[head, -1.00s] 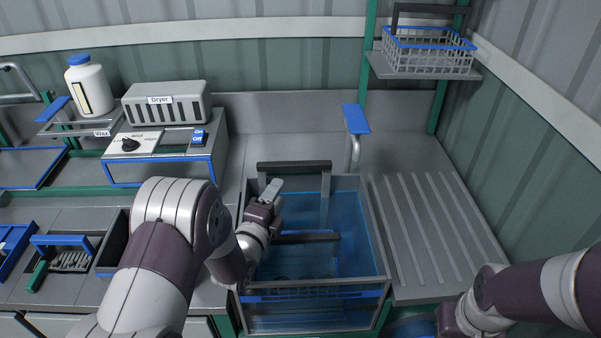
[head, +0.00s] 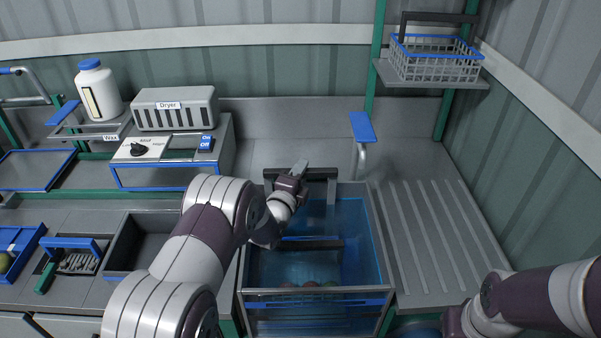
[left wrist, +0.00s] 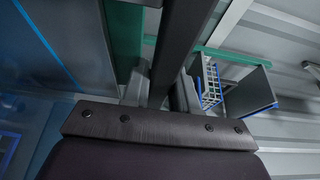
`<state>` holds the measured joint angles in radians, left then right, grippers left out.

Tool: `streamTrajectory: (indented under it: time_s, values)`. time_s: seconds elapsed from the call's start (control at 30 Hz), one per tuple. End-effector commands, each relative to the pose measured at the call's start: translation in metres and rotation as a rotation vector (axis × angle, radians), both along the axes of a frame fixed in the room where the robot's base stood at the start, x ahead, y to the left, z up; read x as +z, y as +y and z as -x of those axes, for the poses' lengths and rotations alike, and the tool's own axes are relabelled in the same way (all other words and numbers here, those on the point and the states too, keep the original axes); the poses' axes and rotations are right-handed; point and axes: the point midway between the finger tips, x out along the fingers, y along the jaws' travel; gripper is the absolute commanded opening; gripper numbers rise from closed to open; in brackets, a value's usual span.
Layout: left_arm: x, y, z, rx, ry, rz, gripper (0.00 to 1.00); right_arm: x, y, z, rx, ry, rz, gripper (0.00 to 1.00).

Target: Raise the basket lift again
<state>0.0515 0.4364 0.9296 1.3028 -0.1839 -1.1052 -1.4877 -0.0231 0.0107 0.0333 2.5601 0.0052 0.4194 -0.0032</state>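The wash tank (head: 382,255) stands in front of me, filled with blue water. A dark handle bar (head: 322,172) of the basket lift spans its back edge, with a post running down into the water. Another dark bar (head: 312,244) lies lower in the tank. A few reddish tomatoes (head: 308,284) show dimly underwater near the front. My left gripper (head: 301,168) is at the rear handle bar; in the left wrist view the dark bar (left wrist: 180,50) runs between its fingers with no clear gap. My right arm is at the lower right; its gripper is not visible.
A ribbed drainboard (head: 425,235) is free right of the tank. A blue-tipped tap (head: 360,128) stands behind it. A wire basket (head: 435,66) sits on a high shelf. The dryer (head: 172,108) and the wax bottle (head: 98,92) are at the left.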

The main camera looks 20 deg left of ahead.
Motion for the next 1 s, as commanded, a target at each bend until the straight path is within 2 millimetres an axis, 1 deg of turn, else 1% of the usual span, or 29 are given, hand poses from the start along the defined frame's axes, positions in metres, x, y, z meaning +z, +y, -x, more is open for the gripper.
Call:
streamTrajectory:
  time_s: [0.03,0.07,0.27,0.37,0.43,0.57,0.8,1.0]
  values:
    - [0.000,0.000,0.000,0.000,0.000,0.000,0.10,0.000,0.000,0.000,0.000,0.000,0.000,0.00]
    - [0.000,0.000,0.000,0.000,0.000,0.000,0.00,0.000,0.000,0.000,0.000,0.000,0.000,0.00]
    - [0.001,0.000,0.000,0.000,0.000,0.000,0.00,0.001,0.000,0.000,0.000,0.000,0.000,0.00]
    - [0.009,0.000,0.000,0.000,-0.001,0.000,0.00,0.004,0.000,0.000,0.000,0.000,0.000,0.00]
    - [0.018,0.000,0.000,0.000,-0.003,0.000,0.00,0.008,0.000,0.000,0.000,0.000,0.000,0.00]
    - [0.044,0.000,-0.001,0.000,-0.008,0.000,0.00,0.018,0.000,0.000,0.000,0.000,0.000,0.00]
    - [0.102,0.000,-0.001,0.001,-0.012,0.000,0.00,0.037,0.000,0.000,0.000,0.000,0.000,0.00]
    - [0.145,0.001,0.000,0.001,-0.013,0.000,0.00,0.047,0.000,0.000,0.000,0.000,0.000,0.00]
